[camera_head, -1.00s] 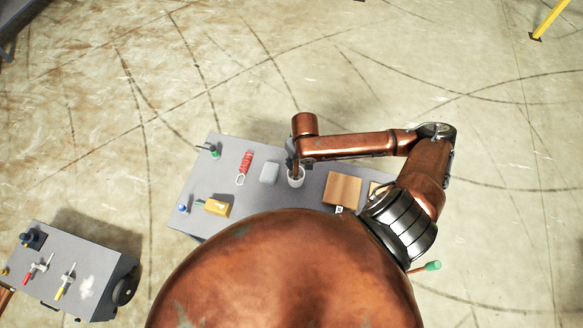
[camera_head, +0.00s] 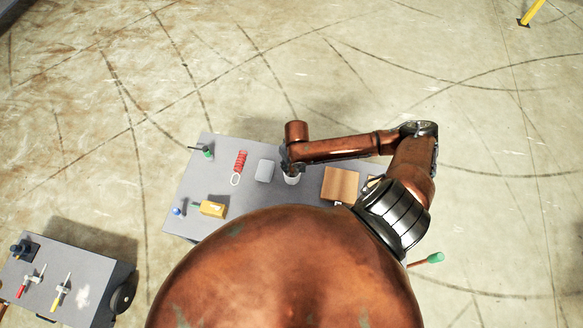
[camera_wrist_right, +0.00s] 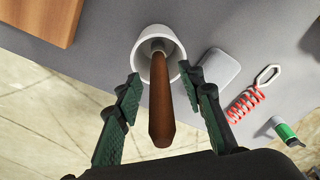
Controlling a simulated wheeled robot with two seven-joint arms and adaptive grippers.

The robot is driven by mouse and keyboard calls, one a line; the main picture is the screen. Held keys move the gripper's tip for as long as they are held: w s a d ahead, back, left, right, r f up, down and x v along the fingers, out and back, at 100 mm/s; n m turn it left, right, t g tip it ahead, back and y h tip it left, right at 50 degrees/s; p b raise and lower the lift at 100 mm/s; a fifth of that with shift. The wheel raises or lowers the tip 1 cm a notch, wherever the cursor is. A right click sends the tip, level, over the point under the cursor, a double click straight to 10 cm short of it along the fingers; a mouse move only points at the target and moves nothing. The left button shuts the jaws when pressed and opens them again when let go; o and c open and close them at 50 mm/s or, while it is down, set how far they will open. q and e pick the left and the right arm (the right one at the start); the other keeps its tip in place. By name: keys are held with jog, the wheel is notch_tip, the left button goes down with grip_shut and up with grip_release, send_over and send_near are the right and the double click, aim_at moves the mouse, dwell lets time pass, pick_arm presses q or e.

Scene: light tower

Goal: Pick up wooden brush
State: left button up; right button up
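The wooden brush (camera_wrist_right: 161,105) stands in a white cup (camera_wrist_right: 146,38) in the right wrist view. Its brown handle points toward the camera, and its bristle end is hidden inside the cup. My right gripper (camera_wrist_right: 160,86) is open, with one green-padded finger on each side of the handle and a gap on both sides. In the head view the cup (camera_head: 291,180) shows at the table's middle, partly covered by my right gripper (camera_head: 289,167). My left gripper is not in view.
On the grey table (camera_head: 185,190) are a light grey block (camera_head: 265,170), a red coiled cord (camera_head: 240,162), a green-capped bottle (camera_head: 207,151), a yellow object (camera_head: 212,208) and a wooden box (camera_head: 340,184). A second table (camera_head: 85,270) with tools stands at lower left.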

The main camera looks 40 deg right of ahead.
jog(key=shift+c, duration=0.4)
grip_shut()
